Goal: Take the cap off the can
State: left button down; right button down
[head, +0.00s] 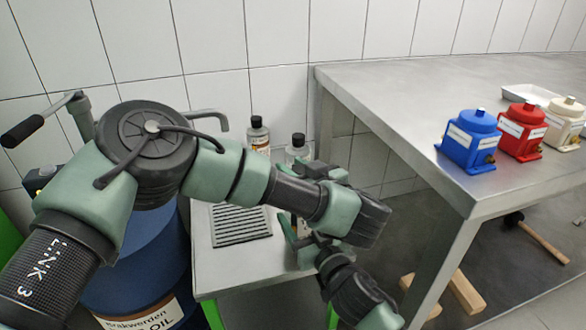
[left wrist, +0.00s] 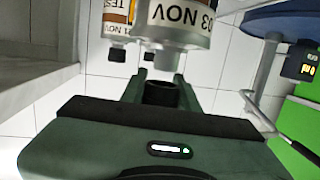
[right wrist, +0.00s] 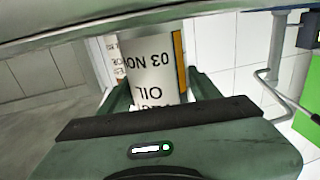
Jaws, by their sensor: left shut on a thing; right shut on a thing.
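The can (right wrist: 153,68) is a pale cylinder with an "OIL" and "03 NOV" label. My right gripper (right wrist: 155,92) is shut around its body. In the left wrist view the can (left wrist: 180,25) appears upside down, its narrow neck towards my left gripper (left wrist: 160,92). That gripper is shut on the black cap (left wrist: 160,95), which looks like a hollow ring at the neck's end. In the head view my left gripper (head: 312,172) is above my right gripper (head: 298,235); the arms mostly hide can and cap.
Two bottles (head: 258,135) (head: 298,147) stand behind on the low bench (head: 225,265), near a black grate (head: 240,223). A blue drum (head: 150,265) is at left. The steel table (head: 400,110) at right carries blue (head: 470,140), red (head: 523,130) and white (head: 565,120) pumps.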

pick_arm(q)
jog(key=shift+r, duration=0.15)
jog(key=shift+r, duration=1.9)
pick_arm(e)
jog(key=shift+c, duration=1.3)
grip_release()
